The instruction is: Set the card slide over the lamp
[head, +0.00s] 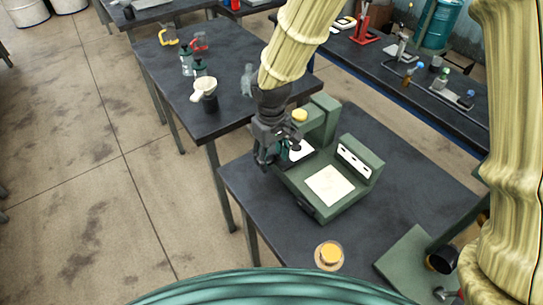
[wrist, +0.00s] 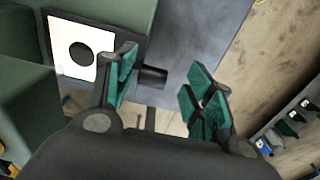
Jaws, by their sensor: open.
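The card slide (wrist: 60,62) shows in the wrist view as a white card with a black round spot in a dark frame, with a short dark handle (wrist: 152,77) sticking out to the right. In the head view the white card (head: 301,150) lies at the left of the green apparatus (head: 325,207). My gripper (head: 272,158) is beside it at the apparatus's left end. In the wrist view my gripper (wrist: 164,88) is open, with the handle in view between its teal-padded fingers, nearer the left one. Contact cannot be told. I cannot identify the lamp; a pale square (head: 328,185) lies on the apparatus top.
An upright green block with a white strip (head: 355,160) stands behind the pale square. A yellow-topped round item (head: 329,255) is at the table's (head: 415,190) front. A green stand (head: 410,262) is at the right. Another table (head: 222,62) holds a white funnel-like item (head: 204,88).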

